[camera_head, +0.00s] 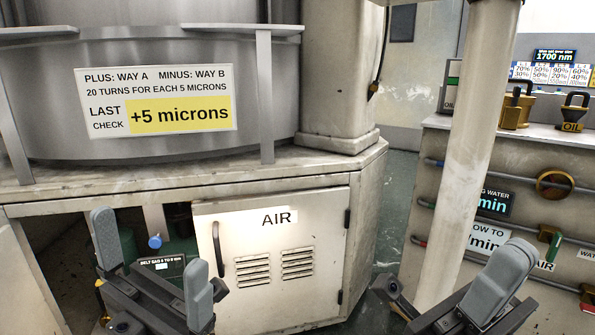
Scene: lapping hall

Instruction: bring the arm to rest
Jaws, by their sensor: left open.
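My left gripper (152,265) is at the lower left, with its two grey finger pads well apart. My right gripper (497,272) is at the lower right, in front of the grey side cabinet. Its grey pad area is tilted and seen at an angle, so I cannot tell its opening. No held object shows there.
A blue knob (155,242) and a small display (161,264) sit in the bay behind my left gripper. A pale post (464,145) rises near my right gripper. Green floor (398,205) shows between machine and cabinet.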

